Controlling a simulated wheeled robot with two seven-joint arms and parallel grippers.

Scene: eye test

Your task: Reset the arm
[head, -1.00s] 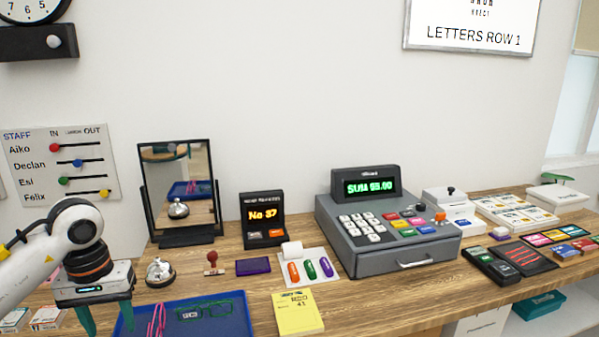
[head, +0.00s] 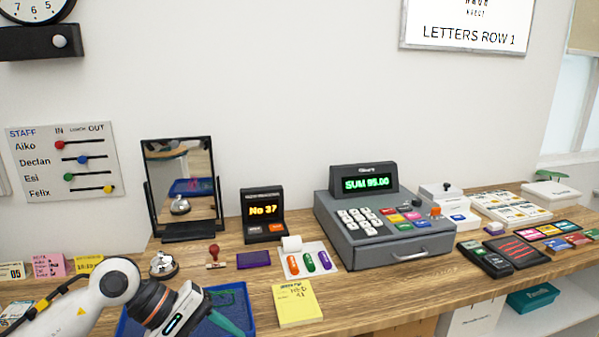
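My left arm comes in from the lower left, and its gripper (head: 218,322) is low over the blue tray (head: 247,308), tilted toward the lower right. One teal finger shows clearly; the other is cut off or hidden, so its opening is unclear. I see nothing held in the visible part. The gripper hides much of the tray, including most of the dark glasses in it. My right gripper is not in view.
A service bell (head: 163,264), a mirror (head: 182,190) and a red-handled stamp (head: 215,256) stand behind the gripper. To its right are a yellow pad (head: 297,304) and the cash register (head: 385,225). Bare wood shows in front of the register.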

